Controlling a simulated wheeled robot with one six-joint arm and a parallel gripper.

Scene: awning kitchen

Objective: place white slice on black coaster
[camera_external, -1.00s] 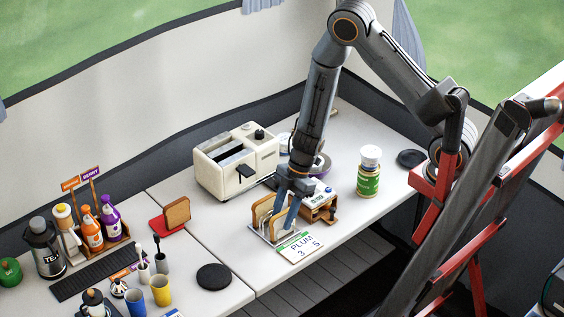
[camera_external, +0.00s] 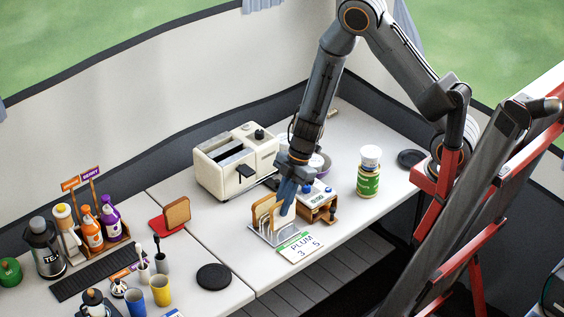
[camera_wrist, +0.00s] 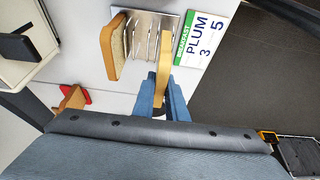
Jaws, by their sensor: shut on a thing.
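My gripper (camera_external: 283,208) points down at the metal toast rack (camera_external: 262,239). In the wrist view its blue fingers (camera_wrist: 165,88) are shut on a bread slice (camera_wrist: 164,60) with a light tan crust edge, standing at the rack's right side. The slice's faces are mostly hidden, and I cannot tell whether it is clear of the rack (camera_wrist: 172,20). A browner slice (camera_wrist: 113,48) stands at the rack's left side; it also shows in the external view (camera_external: 261,214). One black coaster (camera_external: 213,277) lies bare at the front left, another (camera_external: 410,158) at the back right.
A cream toaster (camera_external: 235,165) stands behind the rack. A toast slice (camera_external: 177,212) stands on a red coaster (camera_external: 160,226) to the left. The PLUM sign (camera_external: 300,247), a small wooden stand (camera_external: 318,208) and a green-labelled jar (camera_external: 369,172) are near. Cups and bottles crowd the left.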

